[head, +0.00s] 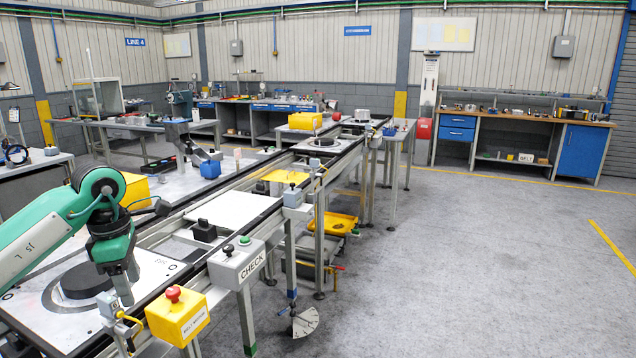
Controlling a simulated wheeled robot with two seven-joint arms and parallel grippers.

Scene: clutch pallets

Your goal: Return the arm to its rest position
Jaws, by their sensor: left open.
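My left arm comes in from the left, green with a dark wrist. My left gripper (124,283) points down, its fingers just right of a dark round clutch part (86,280). The part lies on a pale pallet (45,312) on the near end of the conveyor. The gripper looks empty and is open. I cannot tell from this view how high its fingertips are above the pallet. My right gripper is not in view.
A yellow box with a red button (178,314) and a grey CHECK box (237,263) stand along the conveyor's front edge. An empty white pallet (240,211) lies farther along. Another pallet with a dark round part (323,142) is beyond. The floor (480,260) at right is clear.

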